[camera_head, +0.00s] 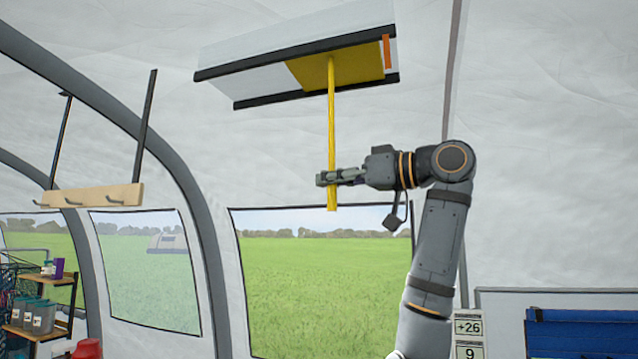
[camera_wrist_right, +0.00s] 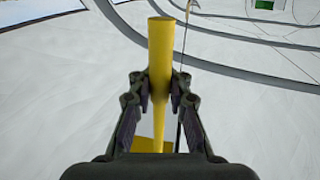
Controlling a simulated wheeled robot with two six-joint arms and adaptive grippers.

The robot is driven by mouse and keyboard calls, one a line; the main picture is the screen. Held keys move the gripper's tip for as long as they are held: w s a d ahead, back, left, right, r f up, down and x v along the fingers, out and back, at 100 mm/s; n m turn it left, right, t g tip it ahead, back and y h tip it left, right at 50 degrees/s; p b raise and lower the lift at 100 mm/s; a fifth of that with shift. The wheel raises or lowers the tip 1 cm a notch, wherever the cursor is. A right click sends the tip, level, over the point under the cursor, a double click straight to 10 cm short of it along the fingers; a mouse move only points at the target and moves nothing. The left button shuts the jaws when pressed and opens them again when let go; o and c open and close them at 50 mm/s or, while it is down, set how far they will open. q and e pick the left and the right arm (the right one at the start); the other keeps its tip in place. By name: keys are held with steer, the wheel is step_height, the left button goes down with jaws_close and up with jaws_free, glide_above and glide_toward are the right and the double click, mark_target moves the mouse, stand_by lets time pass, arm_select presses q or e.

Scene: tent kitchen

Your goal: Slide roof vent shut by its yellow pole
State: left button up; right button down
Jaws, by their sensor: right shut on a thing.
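The roof vent (camera_head: 250,58) hangs at the tent ceiling, a pale panel between two dark rails. Its yellow sliding plate (camera_head: 308,72) sits toward the right end, close to an orange mark (camera_head: 387,51). The yellow pole (camera_head: 331,120) hangs straight down from the plate. My right gripper (camera_head: 330,178) is shut on the pole near its lower end, coming from the right. In the right wrist view the pole (camera_wrist_right: 160,55) stands between both fingers of the gripper (camera_wrist_right: 159,88). My left gripper is not in view.
A wooden hook rail (camera_head: 92,196) hangs at the left on dark straps. A shelf with jars (camera_head: 35,315) stands at the lower left. A blue item (camera_head: 580,330) and number cards (camera_head: 467,328) are at the lower right. The space around the pole is clear.

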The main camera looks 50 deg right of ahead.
steer(key=shift+f, duration=0.15)
steer(key=c, duration=1.8)
jaws_free()
steer(key=o, duration=0.5)
steer(key=shift+s+d, duration=0.2)
steer(key=shift+s, duration=0.3)
steer(key=shift+s+r, duration=0.2)
steer(key=shift+w, duration=0.1)
steer(key=s, duration=0.2)
steer(key=s+d, duration=0.1)
steer(key=s, duration=0.4)
steer(key=shift+s+d, duration=0.15)
steer(key=shift+d, duration=0.1)
steer(key=shift+s, duration=0.15)
